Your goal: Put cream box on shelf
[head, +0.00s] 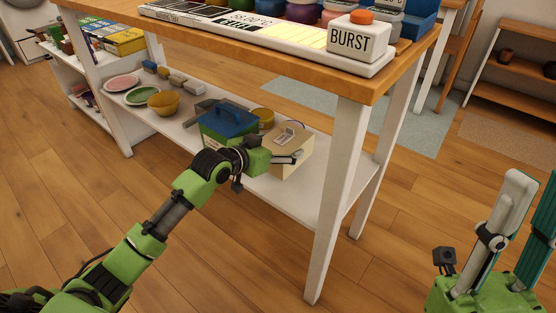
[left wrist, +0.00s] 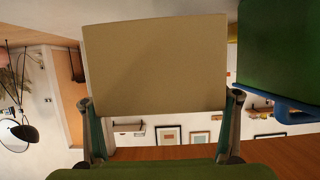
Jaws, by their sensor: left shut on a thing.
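The cream box (head: 296,155) is over the right part of the white lower shelf (head: 305,195) of the wooden table. My left gripper (head: 292,158) reaches in from the left and is shut on the box. In the left wrist view the box (left wrist: 155,65) fills the space between the two fingers (left wrist: 162,110). Whether its base touches the shelf cannot be told. My right gripper (head: 522,220) is at the lower right, fingers apart and empty, away from the table.
A green box with a blue lid (head: 228,122) stands just left of the cream box. A yellow bowl (head: 164,103), plates (head: 143,94) and a mustard bowl (head: 264,117) share the shelf. A white table leg (head: 333,200) stands to the right. The shelf's front right is bare.

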